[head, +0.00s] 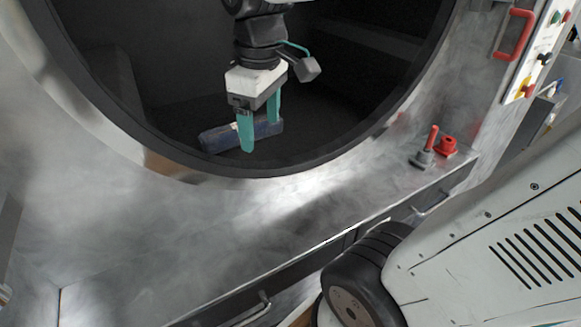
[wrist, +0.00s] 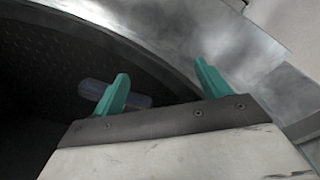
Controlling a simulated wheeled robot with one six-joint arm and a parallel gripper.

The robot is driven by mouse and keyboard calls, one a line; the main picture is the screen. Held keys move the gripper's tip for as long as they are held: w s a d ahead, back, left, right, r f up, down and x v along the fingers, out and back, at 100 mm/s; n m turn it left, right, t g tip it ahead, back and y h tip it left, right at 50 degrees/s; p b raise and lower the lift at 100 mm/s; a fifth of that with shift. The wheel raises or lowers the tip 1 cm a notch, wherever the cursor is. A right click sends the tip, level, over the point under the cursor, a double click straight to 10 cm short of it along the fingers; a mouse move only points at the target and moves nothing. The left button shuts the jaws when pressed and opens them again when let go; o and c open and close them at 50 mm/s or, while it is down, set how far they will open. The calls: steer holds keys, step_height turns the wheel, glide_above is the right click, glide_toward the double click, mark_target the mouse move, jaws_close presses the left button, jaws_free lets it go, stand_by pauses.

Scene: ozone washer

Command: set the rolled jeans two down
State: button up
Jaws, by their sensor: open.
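The rolled jeans (head: 219,138) are a dark blue roll lying on the dark floor of the washer drum, just inside its round opening. My gripper (head: 260,136) has teal fingers and is open, in front of and over the roll in the head view. One finger hides part of the roll. In the wrist view, the jeans (wrist: 93,88) show behind the left finger. I cannot tell whether a finger touches the roll.
The drum's dark rim (head: 290,165) curves around my arm. A metal ledge (head: 270,235) lies below the opening and is bare in the middle. A red-handled valve (head: 428,145) and a red knob (head: 446,146) stand at its right end. A red handle (head: 515,35) is at upper right.

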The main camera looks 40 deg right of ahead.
steer(key=s+a+f+m, duration=0.2)
steer(key=s+m, duration=0.3)
steer(key=s, duration=0.5)
steer(key=shift+s+f, duration=0.15)
steer(key=shift+f, duration=0.75)
